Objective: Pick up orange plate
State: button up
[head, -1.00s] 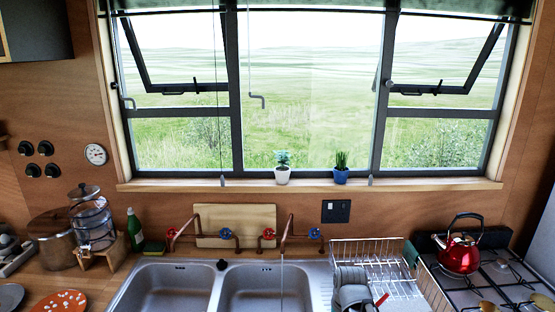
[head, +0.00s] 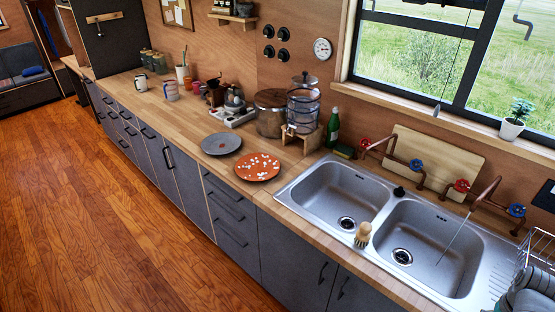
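The orange plate (head: 258,167) with white spots lies flat on the wooden counter, just left of the sink. A dark grey plate (head: 222,143) with a small orange mark in its middle lies close behind it to the left. Nothing covers the orange plate. My gripper does not show in the head view.
The double sink (head: 350,198) is right of the orange plate. A large pot (head: 271,115) and a glass dispenser on a wooden stand (head: 305,139) stand behind the plates. A wooden brush (head: 363,235) is at the sink's front. The wooden floor (head: 110,220) at left is clear.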

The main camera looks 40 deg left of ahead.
aim_at(255, 166)
jog(key=u, duration=1.9)
jog(key=k, duration=0.65)
jog(key=u, duration=0.25)
jog(key=i, duration=1.1)
jog(key=u, duration=0.3)
